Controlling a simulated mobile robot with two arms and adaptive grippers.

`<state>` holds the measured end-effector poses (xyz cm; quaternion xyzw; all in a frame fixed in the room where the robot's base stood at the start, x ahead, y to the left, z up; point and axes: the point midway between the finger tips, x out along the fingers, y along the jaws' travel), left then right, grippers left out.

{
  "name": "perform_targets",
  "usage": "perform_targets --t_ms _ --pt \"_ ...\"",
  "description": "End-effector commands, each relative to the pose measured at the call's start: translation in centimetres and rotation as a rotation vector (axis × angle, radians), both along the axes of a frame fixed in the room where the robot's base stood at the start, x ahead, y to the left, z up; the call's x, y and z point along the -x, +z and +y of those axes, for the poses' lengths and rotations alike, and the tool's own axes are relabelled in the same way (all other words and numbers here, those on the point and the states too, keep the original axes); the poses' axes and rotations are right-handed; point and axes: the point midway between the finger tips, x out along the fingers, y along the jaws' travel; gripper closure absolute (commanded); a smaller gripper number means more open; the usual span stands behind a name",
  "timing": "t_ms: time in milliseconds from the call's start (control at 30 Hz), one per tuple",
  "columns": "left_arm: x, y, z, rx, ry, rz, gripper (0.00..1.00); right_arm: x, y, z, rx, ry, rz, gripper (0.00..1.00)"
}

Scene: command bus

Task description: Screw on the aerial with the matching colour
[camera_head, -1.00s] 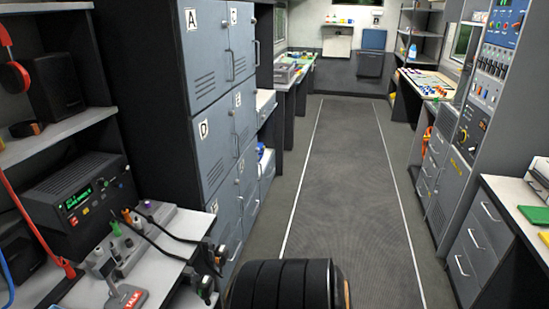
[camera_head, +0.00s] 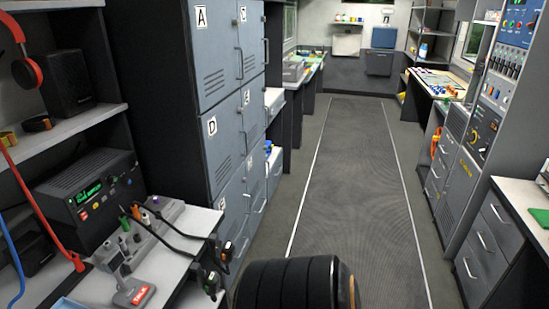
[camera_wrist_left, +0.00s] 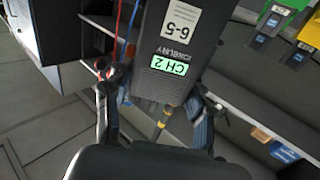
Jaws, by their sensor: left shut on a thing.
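In the left wrist view my left gripper (camera_wrist_left: 155,115) is shut on a dark handheld radio (camera_wrist_left: 178,45) with a lit green "CH 2" display and a white "6-5" label. A finger shows on either side of its lower end. A yellow-banded rod-like piece (camera_wrist_left: 162,121) shows just below the radio; I cannot tell whether it is attached. In the head view small upright pieces, one green (camera_head: 124,223) and one orange (camera_head: 136,212), stand at a grey holder (camera_head: 165,212) on the left bench; I cannot tell whether they are aerials. Neither gripper shows in the head view.
A black set with a green display (camera_head: 90,190) stands behind the holder, and a "TALK" desk microphone (camera_head: 133,290) in front. Black cables hang over the bench edge. Grey lockers (camera_head: 215,85) line the left.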

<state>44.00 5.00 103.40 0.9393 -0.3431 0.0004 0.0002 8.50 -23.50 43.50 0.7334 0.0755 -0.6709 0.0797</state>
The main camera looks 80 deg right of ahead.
Motion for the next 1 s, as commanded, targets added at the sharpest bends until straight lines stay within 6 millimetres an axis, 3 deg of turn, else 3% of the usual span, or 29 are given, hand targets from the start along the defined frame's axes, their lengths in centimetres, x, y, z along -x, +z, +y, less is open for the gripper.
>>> perform_targets --t_ms 367,567,767,1000 --pt "-0.1 0.1 0.1 0.001 0.004 -0.003 1.00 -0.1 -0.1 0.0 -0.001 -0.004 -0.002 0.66" --pt "-1.7 0.6 2.3 -0.002 0.064 -0.008 1.00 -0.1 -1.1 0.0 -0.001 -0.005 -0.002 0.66" --pt "-4.4 2.0 7.6 -0.006 0.199 -0.017 1.00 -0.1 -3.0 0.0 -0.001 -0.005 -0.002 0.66" --pt "-6.1 4.2 16.7 -0.005 0.417 -0.018 1.00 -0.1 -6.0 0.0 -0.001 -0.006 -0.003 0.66"
